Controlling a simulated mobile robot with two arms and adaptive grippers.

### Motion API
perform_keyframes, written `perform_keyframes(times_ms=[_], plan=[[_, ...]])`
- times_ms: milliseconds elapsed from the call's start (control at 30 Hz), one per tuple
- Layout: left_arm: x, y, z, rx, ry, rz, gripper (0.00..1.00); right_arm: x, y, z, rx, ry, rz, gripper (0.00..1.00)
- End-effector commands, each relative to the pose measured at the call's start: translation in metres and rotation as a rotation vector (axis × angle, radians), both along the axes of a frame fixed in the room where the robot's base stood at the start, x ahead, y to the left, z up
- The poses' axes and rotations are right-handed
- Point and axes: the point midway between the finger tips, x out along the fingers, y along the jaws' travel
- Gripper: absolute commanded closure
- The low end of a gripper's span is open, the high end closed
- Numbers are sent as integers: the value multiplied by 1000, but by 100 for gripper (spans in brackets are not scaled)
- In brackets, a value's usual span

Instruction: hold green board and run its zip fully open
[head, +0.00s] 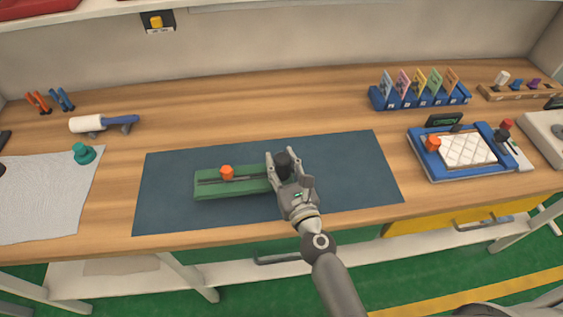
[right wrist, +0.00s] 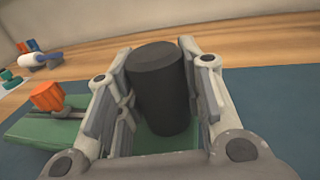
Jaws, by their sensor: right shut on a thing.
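The green board (head: 238,190) lies flat on a dark blue mat (head: 350,165) in the head view. A dark slot runs along its top, and an orange knob (head: 227,173) stands on this line left of the middle. The knob also shows at the left in the right wrist view (right wrist: 47,97). My right gripper (head: 287,167) is over the board's right end, shut on an upright black cylinder (right wrist: 158,85) there. The gripper hides the board's right end and the rest of the slot. My left gripper is not in view.
A grey cloth (head: 45,195) with a teal knob (head: 84,154) lies left of the mat. A white roller (head: 88,123) is behind it. A blue tray (head: 430,168) stands right of the mat, with a card rack (head: 420,98) behind. The mat around the board is clear.

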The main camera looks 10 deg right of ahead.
Motion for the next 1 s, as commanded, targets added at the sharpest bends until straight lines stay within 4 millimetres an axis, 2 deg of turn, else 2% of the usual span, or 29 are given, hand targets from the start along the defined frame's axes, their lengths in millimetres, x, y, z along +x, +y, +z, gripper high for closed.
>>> perform_keyframes(times_ms=[1000], plan=[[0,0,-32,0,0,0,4,0,0,-30,3,-3,0,100]])
